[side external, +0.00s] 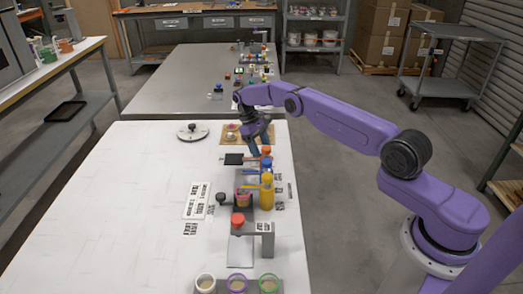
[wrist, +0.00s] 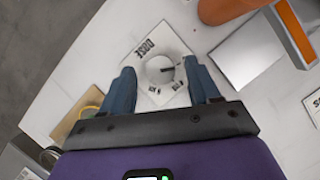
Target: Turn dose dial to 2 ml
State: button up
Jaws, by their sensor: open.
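In the wrist view, the dose dial (wrist: 160,70) is a round pale grey knob with a dark pointer line running from its middle toward the right. It sits on a white square plate (wrist: 148,46) printed "DOSE". The other marks on the plate are too small to read. My gripper (wrist: 159,68) is open, with one blue finger on each side of the dial and gaps between. How high the fingertips are above the plate I cannot tell. In the side view, my gripper (side external: 256,142) is low over the far part of the white table, and the dial cannot be made out.
An orange cylinder (wrist: 222,8) and a grey upright with an orange stripe (wrist: 291,35) stand close at the upper right in the wrist view. A tan board (wrist: 72,118) lies lower left. Yellow bottles (side external: 266,192) stand nearer the camera. The table's left half (side external: 130,215) is clear.

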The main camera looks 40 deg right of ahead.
jog(key=shift+v, duration=1)
notch_tip(320, 180, up, 7)
jog(key=shift+r, duration=0.15)
jog(key=s+a+r+n+t, duration=0.2)
jog(key=s+a+r+n, duration=0.15)
jog(key=a+r, duration=0.75)
jog(key=s+a+r+n+t, duration=0.1)
jog(key=s+a+r+n, duration=0.15)
jog(key=s+a, duration=0.75)
jog(key=s+r+n+t, duration=0.1)
jog(key=s+r+n, duration=0.1)
jog(key=s, duration=1.6)
jog(key=s+d+f+n, duration=0.1)
jog(key=s+d, duration=0.2)
jog(key=s, duration=0.3)
jog(key=s+d+f+n+y, duration=0.1)
jog(key=s+d, duration=0.3)
jog(key=s, duration=0.3)
jog(key=shift+s+f+t, duration=0.25)
jog(key=shift+s+t, duration=0.05)
